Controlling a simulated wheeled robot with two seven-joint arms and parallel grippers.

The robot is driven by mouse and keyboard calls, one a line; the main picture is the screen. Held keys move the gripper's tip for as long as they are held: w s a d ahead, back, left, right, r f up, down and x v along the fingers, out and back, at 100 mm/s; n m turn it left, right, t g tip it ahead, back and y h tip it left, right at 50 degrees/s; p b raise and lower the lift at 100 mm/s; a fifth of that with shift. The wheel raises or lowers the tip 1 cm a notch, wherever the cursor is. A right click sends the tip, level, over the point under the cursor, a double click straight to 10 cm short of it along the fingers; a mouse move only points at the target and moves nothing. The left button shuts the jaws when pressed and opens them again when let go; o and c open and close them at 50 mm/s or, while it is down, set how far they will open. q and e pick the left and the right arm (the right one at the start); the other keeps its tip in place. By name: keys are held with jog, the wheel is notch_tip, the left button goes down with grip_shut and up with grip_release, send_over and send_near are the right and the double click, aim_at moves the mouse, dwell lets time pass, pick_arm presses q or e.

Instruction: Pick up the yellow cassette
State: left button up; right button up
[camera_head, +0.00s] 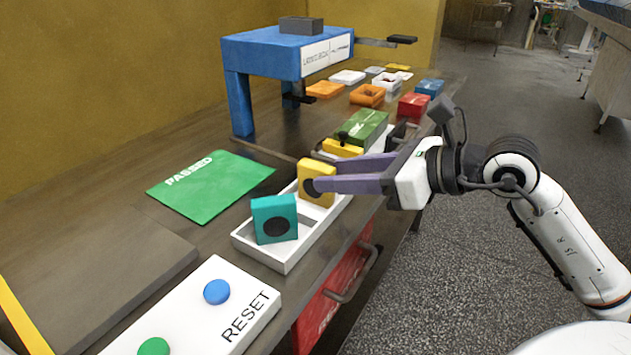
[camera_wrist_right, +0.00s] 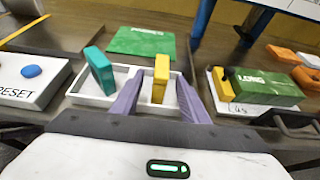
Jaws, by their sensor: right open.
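The yellow cassette (camera_head: 316,183) stands upright in the white tray (camera_head: 276,262), in the compartment to the right of a teal cassette (camera_head: 274,219). It has a dark round spot, partly hidden by my finger. My right gripper (camera_head: 318,180) is open, its purple fingers reaching in from the right at the cassette. In the right wrist view the yellow cassette (camera_wrist_right: 160,78) stands between the fingertips of my right gripper (camera_wrist_right: 160,92), with gaps visible on both sides. My left gripper is not in view.
A green PASSED mat (camera_head: 211,186) lies behind the tray. A white RESET panel (camera_head: 204,312) with blue and green buttons is at the front left. A green box (camera_head: 361,127) with a yellow part stands just beyond my fingers. A blue frame (camera_head: 262,58) stands at the back.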

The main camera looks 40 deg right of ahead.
aim_at(316, 174)
jog(key=x, duration=0.4)
jog(key=shift+w+p, duration=0.3)
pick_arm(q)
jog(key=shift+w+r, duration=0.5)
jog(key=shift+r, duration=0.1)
pick_arm(e)
jog(key=shift+w+a+f, duration=0.2)
jog(key=shift+w+a, duration=0.05)
jog(key=shift+w, duration=0.1)
grip_shut()
